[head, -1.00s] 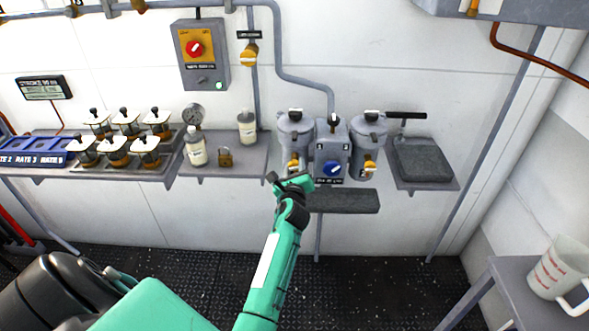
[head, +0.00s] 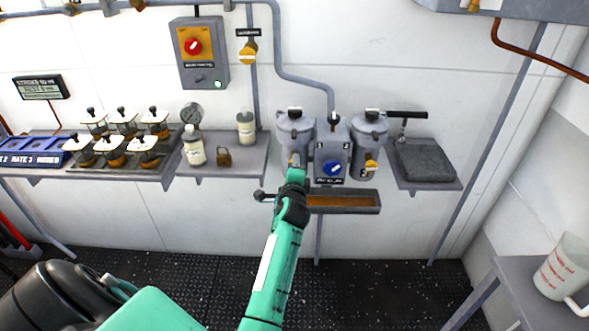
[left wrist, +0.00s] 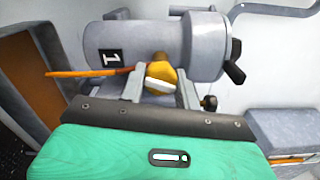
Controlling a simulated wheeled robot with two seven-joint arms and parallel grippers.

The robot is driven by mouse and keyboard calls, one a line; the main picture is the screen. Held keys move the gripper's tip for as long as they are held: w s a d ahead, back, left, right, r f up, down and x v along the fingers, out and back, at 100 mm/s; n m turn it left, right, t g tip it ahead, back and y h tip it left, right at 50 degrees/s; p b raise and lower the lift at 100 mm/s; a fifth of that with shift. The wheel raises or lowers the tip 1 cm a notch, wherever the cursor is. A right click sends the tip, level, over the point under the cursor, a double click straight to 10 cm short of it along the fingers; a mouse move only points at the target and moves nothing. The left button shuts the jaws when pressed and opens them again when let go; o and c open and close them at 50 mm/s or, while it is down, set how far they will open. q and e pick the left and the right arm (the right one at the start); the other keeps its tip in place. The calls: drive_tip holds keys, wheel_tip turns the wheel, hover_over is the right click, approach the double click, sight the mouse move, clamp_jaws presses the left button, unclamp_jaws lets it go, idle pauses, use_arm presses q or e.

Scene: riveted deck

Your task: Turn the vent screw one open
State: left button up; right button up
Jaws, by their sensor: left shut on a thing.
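Vent screw one (left wrist: 160,74) is a yellow knob with a pale bar, on the side of the grey canister marked 1 (left wrist: 140,45). In the head view this is the left canister (head: 295,128), upright on the wall. My left gripper (head: 294,165) is in front of its lower part and hides the screw there. In the left wrist view my left gripper (left wrist: 160,90) has one finger on each side of the screw and is shut on it. A thin orange strand, like a stream, runs from the screw towards the tray. My right gripper is not in view.
A tray (head: 377,210) with brown-orange inside hangs below the canisters. A blue selector knob (head: 332,168) and the second canister (head: 368,140) are close to the right. A shelf (head: 225,170) with bottles and a padlock lies left. A jug (head: 562,268) stands far right.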

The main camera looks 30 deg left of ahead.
use_arm(q)
drive_tip(key=shift+n, duration=0.8)
drive_tip(key=shift+n+b, duration=0.3)
drive_tip(key=shift+n, duration=1.1)
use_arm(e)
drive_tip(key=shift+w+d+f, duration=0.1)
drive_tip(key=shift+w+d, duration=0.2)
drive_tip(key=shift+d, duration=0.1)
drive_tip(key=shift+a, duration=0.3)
use_arm(q)
drive_tip(key=o, duration=1)
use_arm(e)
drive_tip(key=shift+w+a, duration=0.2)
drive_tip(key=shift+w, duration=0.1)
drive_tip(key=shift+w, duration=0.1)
